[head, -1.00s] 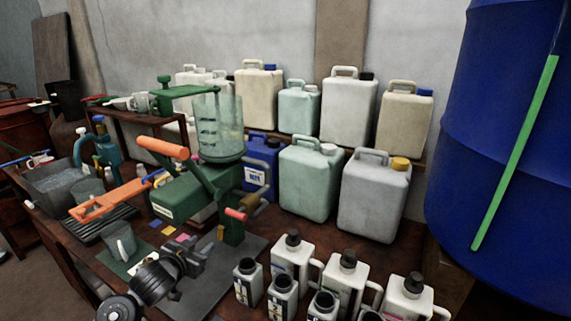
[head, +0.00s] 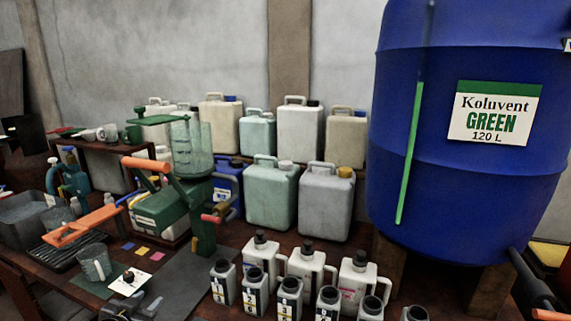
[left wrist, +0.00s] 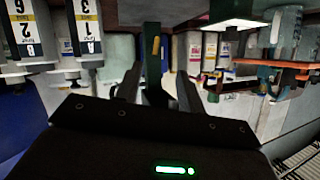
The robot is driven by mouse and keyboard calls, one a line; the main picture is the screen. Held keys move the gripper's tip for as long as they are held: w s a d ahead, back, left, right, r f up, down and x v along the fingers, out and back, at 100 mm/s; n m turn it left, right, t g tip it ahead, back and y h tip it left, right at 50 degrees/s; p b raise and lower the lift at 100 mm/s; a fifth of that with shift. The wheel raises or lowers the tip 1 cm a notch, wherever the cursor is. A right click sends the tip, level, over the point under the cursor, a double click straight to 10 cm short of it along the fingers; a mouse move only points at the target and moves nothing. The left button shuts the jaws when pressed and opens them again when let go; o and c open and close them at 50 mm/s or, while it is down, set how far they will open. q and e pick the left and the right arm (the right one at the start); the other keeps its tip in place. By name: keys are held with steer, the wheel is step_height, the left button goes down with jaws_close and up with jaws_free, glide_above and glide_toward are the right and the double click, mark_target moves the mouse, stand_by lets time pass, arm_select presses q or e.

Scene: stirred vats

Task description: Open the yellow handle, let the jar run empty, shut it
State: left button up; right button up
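The clear, green-tinted jar (head: 187,147) sits on top of the green stand (head: 204,215) in the head view. I cannot tell how much liquid it holds. A small yellow handle (head: 194,243) hangs low on the stand's post; it also shows in the left wrist view (left wrist: 156,46), between the fingers in the picture. A red-ended lever (head: 211,218) sits above it. My left gripper (head: 150,303) is at the bottom of the head view, in front of the stand and apart from it. Its fingers (left wrist: 156,85) are spread and empty.
Several small labelled bottles (head: 254,290) stand right of the stand's base. A glass beaker (head: 96,263) stands at left. A large blue drum (head: 465,200) fills the right. Canisters (head: 325,200) line the back.

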arm_select(q)
steer(key=s+d+f+g, duration=0.4)
steer(key=s+d+f, duration=0.2)
steer(key=s+f, duration=0.6)
steer(key=s+d+f+n+g, duration=0.1)
steer(key=s+d+f+g, duration=0.15)
steer(key=s, duration=0.85)
steer(key=s+d+f+g, duration=0.2)
steer(key=s+g, duration=0.2)
steer(key=s, duration=0.7)
step_height(320, 180, down, 24)
steer(key=g, duration=0.1)
steer(key=s+a+f, duration=0.2)
steer(key=s+f, duration=0.6)
steer(key=s+a+f+g, duration=0.1)
steer(key=s+f, duration=0.7)
steer(key=shift+s+a+f+m, duration=0.3)
steer(key=shift+s+a, duration=0.05)
steer(key=shift+a, duration=0.05)
arm_select(e)
steer(key=shift+w, duration=0.25)
